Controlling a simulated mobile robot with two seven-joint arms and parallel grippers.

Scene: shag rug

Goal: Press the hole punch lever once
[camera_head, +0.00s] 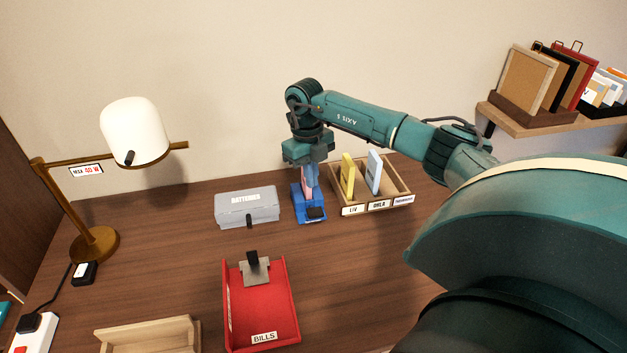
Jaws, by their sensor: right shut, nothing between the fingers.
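The blue object that looks like the hole punch (299,208) stands on the brown desk between the grey box and the wooden sorter. A black part (316,213) shows at its front. My right gripper (310,188) points down from above, directly over the back part of the punch. Its fingers are shut with nothing between them. The fingers hide part of the punch and its lever, and I cannot tell whether they touch it. My left gripper is not in view.
A grey BATTERIES box (247,208) is left of the punch. A wooden sorter (398,187) with cards is close on the right. A red BILLS tray (288,300) is in front. A lamp (95,242) stands at left. Bare desk lies between lamp and tray.

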